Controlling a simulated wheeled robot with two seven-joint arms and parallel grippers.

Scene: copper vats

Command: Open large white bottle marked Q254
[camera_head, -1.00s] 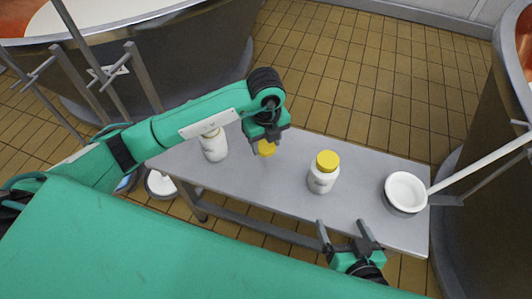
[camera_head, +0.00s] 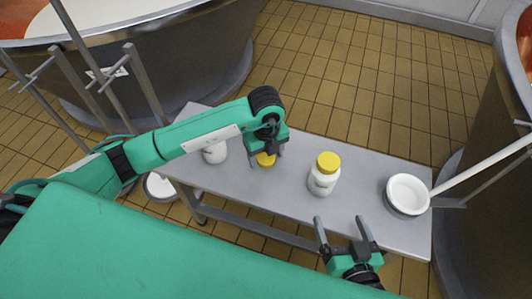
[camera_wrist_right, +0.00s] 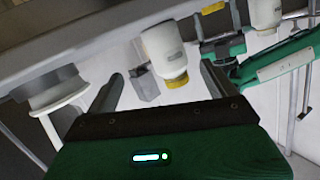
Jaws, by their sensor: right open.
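A white bottle with a yellow lid (camera_head: 323,174) stands upright on the bench; it also shows in the right wrist view (camera_wrist_right: 165,50). A second white bottle (camera_head: 215,153) stands further left, its top partly hidden by my left arm. No label is readable. My left gripper (camera_head: 267,152) points down around a loose yellow lid (camera_head: 265,160), low over the bench between the bottles. Whether its fingers touch that lid is unclear. My right gripper (camera_head: 345,222) is open and empty at the bench's front edge, near the lidded bottle.
The grey bench (camera_head: 295,205) has free room around the lidded bottle. A white bowl-shaped ladle (camera_head: 407,194) with a long handle sits at its right end. Large metal vats stand at the upper left (camera_head: 180,55) and right (camera_head: 497,180).

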